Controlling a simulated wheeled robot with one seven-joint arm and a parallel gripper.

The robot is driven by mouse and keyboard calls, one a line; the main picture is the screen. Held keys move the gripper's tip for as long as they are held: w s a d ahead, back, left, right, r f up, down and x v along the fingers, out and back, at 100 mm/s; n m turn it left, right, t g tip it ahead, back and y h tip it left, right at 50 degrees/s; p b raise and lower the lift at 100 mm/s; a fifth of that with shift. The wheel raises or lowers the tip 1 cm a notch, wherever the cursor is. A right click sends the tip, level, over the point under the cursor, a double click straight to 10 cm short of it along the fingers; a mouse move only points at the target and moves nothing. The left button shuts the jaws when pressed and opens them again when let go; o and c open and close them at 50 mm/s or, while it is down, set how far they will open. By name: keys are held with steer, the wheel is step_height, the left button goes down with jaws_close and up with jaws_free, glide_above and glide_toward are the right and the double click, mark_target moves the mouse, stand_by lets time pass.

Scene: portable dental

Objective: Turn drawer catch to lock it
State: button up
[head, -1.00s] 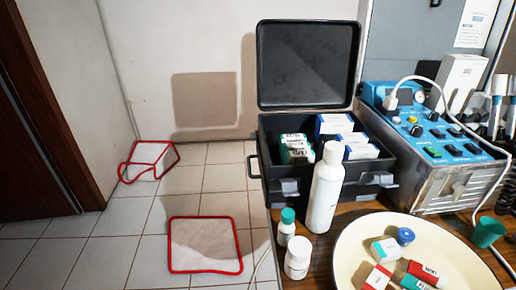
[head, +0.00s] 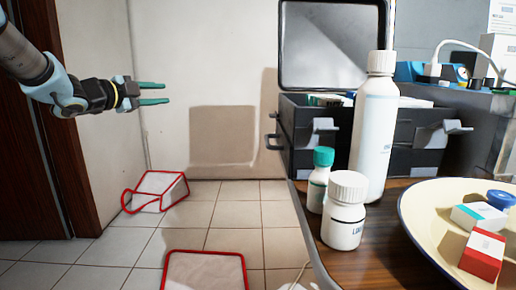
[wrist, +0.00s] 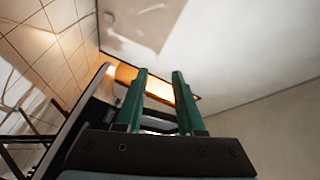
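A dark case (head: 300,163) stands on the wooden table with its lid (head: 335,45) raised. Two grey catches show on its front, a left one (head: 325,137) and a right one (head: 455,127). I cannot tell which is the drawer catch, or how either is turned. A dark handle (head: 273,142) sticks out at the case's left side. My gripper (head: 167,94) is in the air, well left of the case and apart from it. Its green fingers point right and are parted, with nothing between them; the wrist view also shows them open (wrist: 159,73).
A tall white bottle (head: 375,140), a teal-capped bottle (head: 319,180) and a white jar (head: 345,210) stand before the case. A cream basin (head: 425,222) holds small boxes at right. Red-edged bags (head: 157,192) lie on the floor. Space between gripper and case is clear.

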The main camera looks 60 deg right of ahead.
steer(key=s+d+f+m+g+b, duration=0.2)
steer(key=s+d+m+g, duration=0.1)
steer(key=s, duration=0.2)
steer(key=s+d+f+m+g+b, duration=0.2)
steer(key=s+f+m+g, duration=0.1)
steer(key=s, duration=0.1)
steer(key=m+g+y+b, duration=0.2)
steer(key=m+g+b, duration=0.2)
steer(key=m+g, duration=0.15)
glide_toward(273, 116)
steer(key=w+d+b+x, duration=0.1)
steer(key=b+x, duration=0.1)
steer(key=x, duration=0.6)
steer(key=shift+w, duration=0.15)
steer(key=shift+f+t, duration=0.1)
steer(key=shift+t, duration=0.15)
jaws_close()
